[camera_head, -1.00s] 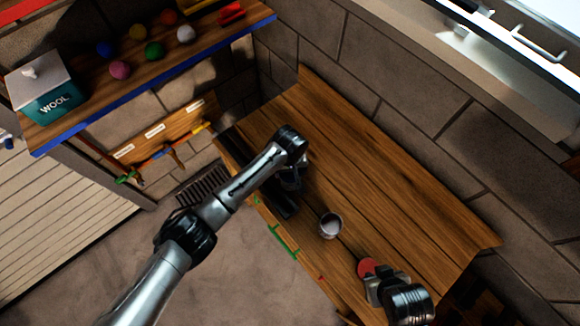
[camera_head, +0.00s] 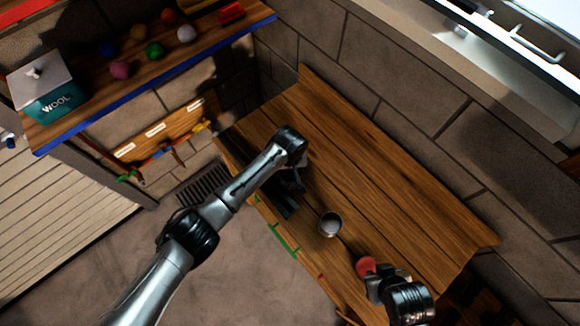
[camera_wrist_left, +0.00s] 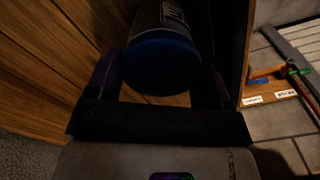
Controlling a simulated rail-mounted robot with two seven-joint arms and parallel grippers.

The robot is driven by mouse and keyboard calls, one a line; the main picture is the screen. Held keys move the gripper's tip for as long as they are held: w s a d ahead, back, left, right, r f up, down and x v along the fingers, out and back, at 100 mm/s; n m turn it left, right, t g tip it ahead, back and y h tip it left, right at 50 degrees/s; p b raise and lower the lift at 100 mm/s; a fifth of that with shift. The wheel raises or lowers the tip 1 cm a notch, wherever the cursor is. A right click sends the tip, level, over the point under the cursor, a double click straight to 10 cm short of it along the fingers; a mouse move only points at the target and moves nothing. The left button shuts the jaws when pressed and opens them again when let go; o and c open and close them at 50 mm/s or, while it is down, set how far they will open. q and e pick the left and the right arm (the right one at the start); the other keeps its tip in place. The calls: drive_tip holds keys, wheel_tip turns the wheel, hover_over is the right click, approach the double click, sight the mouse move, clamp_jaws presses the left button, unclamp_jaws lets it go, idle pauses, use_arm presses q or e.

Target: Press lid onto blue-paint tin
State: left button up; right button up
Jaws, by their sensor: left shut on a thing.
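In the left wrist view a dark cylindrical tin (camera_wrist_left: 174,15) with a pale label has its blue end (camera_wrist_left: 160,65) towards the camera. Whether this blue is a lid or paint I cannot tell. My left gripper (camera_wrist_left: 160,80) is shut on this tin, one finger on each side. In the head view my left gripper (camera_head: 292,180) is over the left part of the bench, largely hidden by its arm. An open tin with a greyish inside (camera_head: 330,225) stands on the bench. My right gripper (camera_head: 374,284) is at a red disc (camera_head: 365,267); its fingers are not clear.
The wooden bench (camera_head: 390,200) is clear towards the wall. A green-marked front edge (camera_head: 283,241) runs below the left arm. A shelf with several coloured balls (camera_head: 154,52) and a WOOL box (camera_head: 52,103) is at upper left. Hanging tools (camera_head: 165,152) are below it.

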use_arm(q)
drive_tip(key=o, duration=0.9)
drive_tip(key=shift+r, duration=0.1)
drive_tip(key=shift+r+p, duration=0.75)
drive_tip(key=shift+p, duration=0.2)
drive_tip(key=shift+r+p, duration=2.7)
drive_tip(key=shift+p, duration=0.55)
drive_tip(key=shift+c, duration=0.4)
